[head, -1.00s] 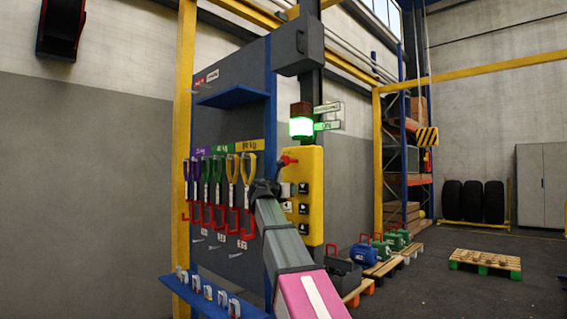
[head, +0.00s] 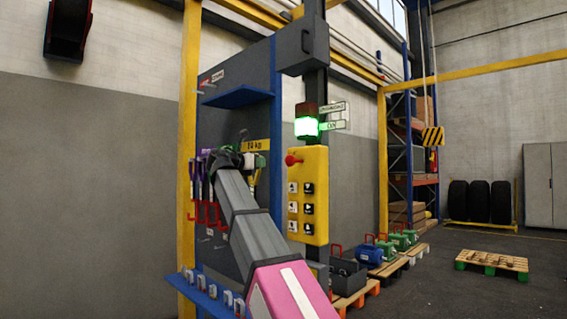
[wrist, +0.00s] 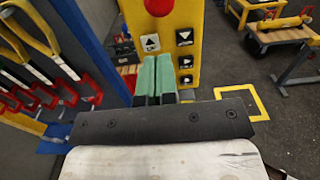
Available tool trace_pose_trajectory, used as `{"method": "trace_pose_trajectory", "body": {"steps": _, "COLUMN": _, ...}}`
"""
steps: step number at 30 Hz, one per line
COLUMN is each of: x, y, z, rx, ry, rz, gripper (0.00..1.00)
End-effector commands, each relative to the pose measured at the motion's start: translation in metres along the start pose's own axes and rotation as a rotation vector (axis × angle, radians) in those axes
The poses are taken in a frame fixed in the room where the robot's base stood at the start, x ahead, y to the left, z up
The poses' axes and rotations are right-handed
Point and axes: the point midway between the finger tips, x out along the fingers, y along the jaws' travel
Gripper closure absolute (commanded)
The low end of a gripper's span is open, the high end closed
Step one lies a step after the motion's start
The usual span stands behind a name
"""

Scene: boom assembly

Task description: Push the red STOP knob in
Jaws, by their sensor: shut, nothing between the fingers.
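The red STOP knob (head: 292,160) stands out from the upper left side of the yellow control box (head: 319,180) in the head view. In the wrist view the knob (wrist: 158,6) is cut off by the top edge, above the fingertips. My gripper (wrist: 157,64) shows green fingers shut together and empty, pointing toward the yellow box (wrist: 182,20) below the knob. A gap to the knob shows in the wrist view; touch with the box cannot be told. In the head view my fingers are hidden behind my arm.
A lamp (head: 306,126) glows green above the box. A tool board with hanging straps and red hooks (head: 207,213) is close on the left, under a blue shelf (head: 237,96). Pallets (head: 491,262) and green and blue machines stand at right. Open floor lies between.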

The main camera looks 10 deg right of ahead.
Motion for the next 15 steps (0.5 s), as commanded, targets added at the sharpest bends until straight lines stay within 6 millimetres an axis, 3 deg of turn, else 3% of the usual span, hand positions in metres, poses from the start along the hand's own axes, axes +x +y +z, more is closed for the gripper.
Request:
{"method": "trace_pose_trajectory", "body": {"steps": 4, "x": -0.0132, "y": 0.0015, "z": 0.0089, "rx": 0.001, "ry": 0.001, "rz": -0.002, "gripper": 1.00}}
{"method": "trace_pose_trajectory", "body": {"steps": 15, "x": -0.0141, "y": 0.0014, "z": 0.0094, "rx": 0.001, "ry": 0.001, "rz": -0.002, "gripper": 1.00}}
